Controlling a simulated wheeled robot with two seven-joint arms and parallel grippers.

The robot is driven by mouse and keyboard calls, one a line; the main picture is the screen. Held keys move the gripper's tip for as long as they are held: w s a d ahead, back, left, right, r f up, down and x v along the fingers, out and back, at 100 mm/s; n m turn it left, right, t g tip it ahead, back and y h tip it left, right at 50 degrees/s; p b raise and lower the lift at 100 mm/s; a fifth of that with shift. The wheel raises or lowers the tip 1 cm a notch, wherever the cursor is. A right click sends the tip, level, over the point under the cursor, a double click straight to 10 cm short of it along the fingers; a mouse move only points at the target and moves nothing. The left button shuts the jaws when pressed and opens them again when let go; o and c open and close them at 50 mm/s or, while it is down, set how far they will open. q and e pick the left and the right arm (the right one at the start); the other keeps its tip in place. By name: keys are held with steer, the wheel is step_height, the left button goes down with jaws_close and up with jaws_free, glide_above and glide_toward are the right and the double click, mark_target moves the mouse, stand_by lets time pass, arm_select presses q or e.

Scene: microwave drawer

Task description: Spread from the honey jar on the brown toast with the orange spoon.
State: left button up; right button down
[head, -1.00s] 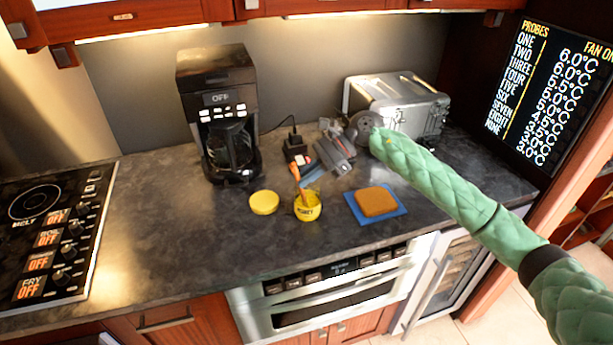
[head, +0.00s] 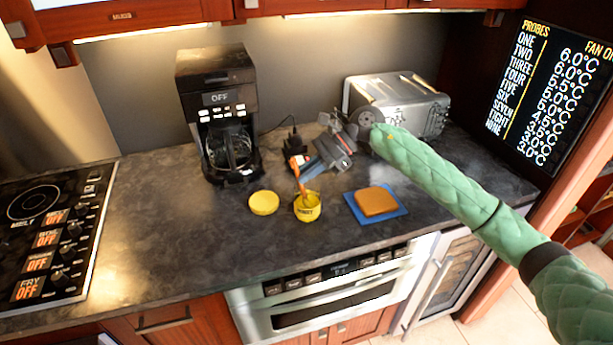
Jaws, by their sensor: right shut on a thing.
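The yellow honey jar (head: 308,209) stands open on the counter, with its yellow lid (head: 264,202) lying to its left. The brown toast (head: 377,201) lies on a blue square (head: 397,214) to the right of the jar. My right gripper (head: 301,164) is above the jar, shut on the orange spoon (head: 302,188). The spoon is close to upright, and its lower end is at the jar's mouth; how deep it sits inside is hidden. My left gripper is out of view.
A black coffee maker (head: 217,110) stands behind on the left, and a silver toaster (head: 402,102) behind my right arm. A stove (head: 45,240) is at the far left. The counter (head: 190,250) in front of the jar is clear.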

steer(key=shift+r+b, duration=0.35)
steer(key=shift+r, duration=2.55)
step_height(320, 180, up, 6)
steer(key=b, duration=0.1)
